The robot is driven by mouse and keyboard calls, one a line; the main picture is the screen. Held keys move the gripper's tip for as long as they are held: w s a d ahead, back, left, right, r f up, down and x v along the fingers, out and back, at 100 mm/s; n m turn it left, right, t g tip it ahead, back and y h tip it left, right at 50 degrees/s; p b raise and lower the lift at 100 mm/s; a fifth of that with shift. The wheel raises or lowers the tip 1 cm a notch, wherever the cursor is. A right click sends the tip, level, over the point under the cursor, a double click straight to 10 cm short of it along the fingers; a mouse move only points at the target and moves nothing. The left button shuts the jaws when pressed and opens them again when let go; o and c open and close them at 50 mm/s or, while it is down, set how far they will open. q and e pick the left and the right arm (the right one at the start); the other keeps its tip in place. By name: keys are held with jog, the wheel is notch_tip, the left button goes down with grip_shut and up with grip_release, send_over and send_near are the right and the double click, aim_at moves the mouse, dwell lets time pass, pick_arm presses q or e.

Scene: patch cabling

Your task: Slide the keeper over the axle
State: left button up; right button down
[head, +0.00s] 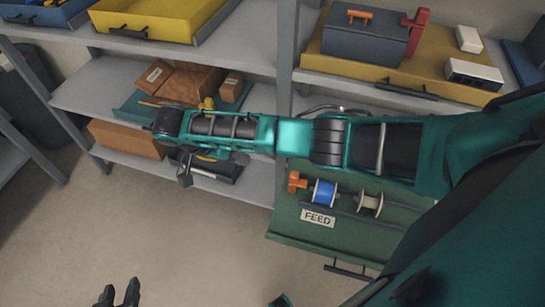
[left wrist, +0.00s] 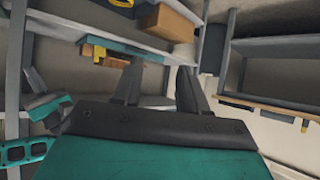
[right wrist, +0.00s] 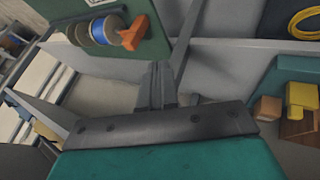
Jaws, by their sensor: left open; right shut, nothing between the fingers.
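A blue spool (head: 323,193) and a pale spool (head: 369,203) sit on an axle over the green FEED tray (head: 290,222) in the head view. An orange block (head: 297,182), which looks like the keeper, is at the axle's left end, beside the blue spool. In the right wrist view the orange block (right wrist: 133,33) and blue spool (right wrist: 105,30) show at upper left. My right gripper (right wrist: 158,75) is shut and empty, apart from them; in the head view it is left of the tray. My left gripper (head: 118,292) is open and empty, low over the floor; its spread fingers show in the left wrist view (left wrist: 158,80).
My right arm crosses the head view in front of the shelves. A shelf upright (head: 284,80) stands between the bays. Brown boxes (head: 190,80) lie on the left shelf; a yellow tray (head: 160,20) is above. A yellow drawer (head: 330,55) is above the FEED tray. The floor at lower left is clear.

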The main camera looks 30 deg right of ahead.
jog(key=shift+d+r, duration=0.15)
jog(key=shift+r, duration=0.05)
jog(key=shift+f, duration=0.1)
